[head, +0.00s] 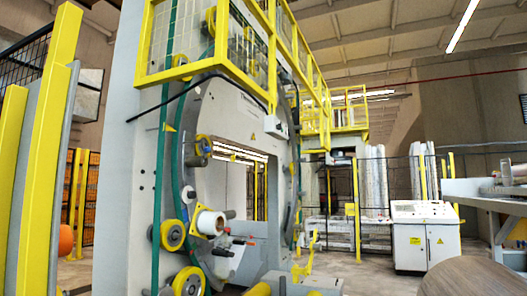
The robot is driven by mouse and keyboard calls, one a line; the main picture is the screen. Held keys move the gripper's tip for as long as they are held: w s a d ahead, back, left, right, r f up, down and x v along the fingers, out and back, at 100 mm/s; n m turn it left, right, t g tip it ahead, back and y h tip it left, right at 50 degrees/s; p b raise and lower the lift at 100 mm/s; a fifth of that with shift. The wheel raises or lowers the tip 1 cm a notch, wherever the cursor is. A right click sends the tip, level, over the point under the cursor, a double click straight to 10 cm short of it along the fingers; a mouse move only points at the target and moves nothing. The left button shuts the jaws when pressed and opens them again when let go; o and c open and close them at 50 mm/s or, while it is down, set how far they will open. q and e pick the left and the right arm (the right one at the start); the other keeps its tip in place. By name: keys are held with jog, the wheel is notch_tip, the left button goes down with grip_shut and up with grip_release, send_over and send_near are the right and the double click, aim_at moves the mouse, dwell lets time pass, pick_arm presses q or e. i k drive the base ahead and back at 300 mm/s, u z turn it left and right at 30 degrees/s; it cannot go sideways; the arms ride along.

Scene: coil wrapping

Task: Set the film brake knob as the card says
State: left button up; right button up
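A grey coil wrapping machine (125,150) with a large ring (228,122) fills the middle of the head view. A white film roll (209,223) sits on the ring's lower left part, beside yellow-rimmed rollers (172,235). Small dark parts with a red tip (222,252) show just below the roll. I cannot tell whether one of these is the brake knob, and no setting is readable. I cannot make out a card that gives a setting. Neither of my grippers is in view.
Yellow guard posts (48,150) stand close at the left. A white control cabinet (425,237) stands at the right, near a grey bench (490,190). A brown rounded object (472,277) is at the bottom right. Some bare floor shows before the cabinet.

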aim_at(191, 195)
jog(key=z, duration=1.2)
jog(key=i, duration=3.15)
jog(key=u, duration=2.3)
